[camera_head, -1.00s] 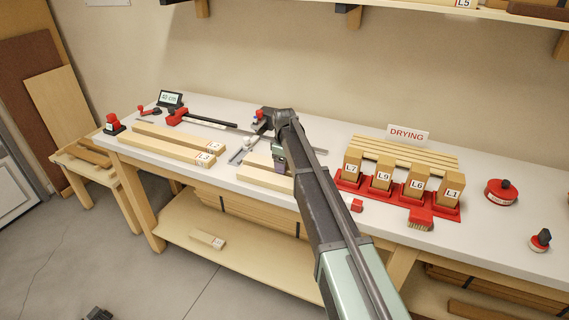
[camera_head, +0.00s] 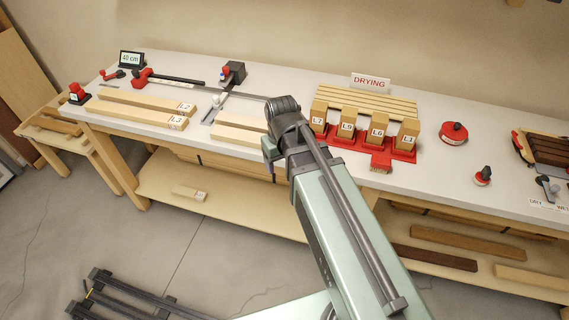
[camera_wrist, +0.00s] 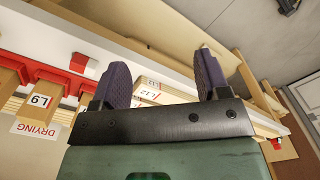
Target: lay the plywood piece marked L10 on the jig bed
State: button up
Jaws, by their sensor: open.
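My gripper (camera_wrist: 163,78) is open, its two dark purple fingers apart with nothing between them. In the head view it is mostly hidden by my wrist, in front of the bench's front edge; one finger (camera_head: 269,166) shows. Beyond the fingers the wrist view shows pale pieces, one labelled L12 (camera_wrist: 148,93). I cannot read L10 on any piece. A small pale piece (camera_head: 188,192) with an unreadable label lies on the lower shelf. I cannot tell for certain which part is the jig bed.
Boards L2 (camera_head: 150,98) and L3 (camera_head: 140,112) lie on the bench (camera_head: 440,178) at left.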

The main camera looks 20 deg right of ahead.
jog(key=shift+m, duration=0.9)
jog(key=s, duration=0.6)
jog(key=shift+o, duration=0.2)
jog(key=shift+w, duration=0.3)
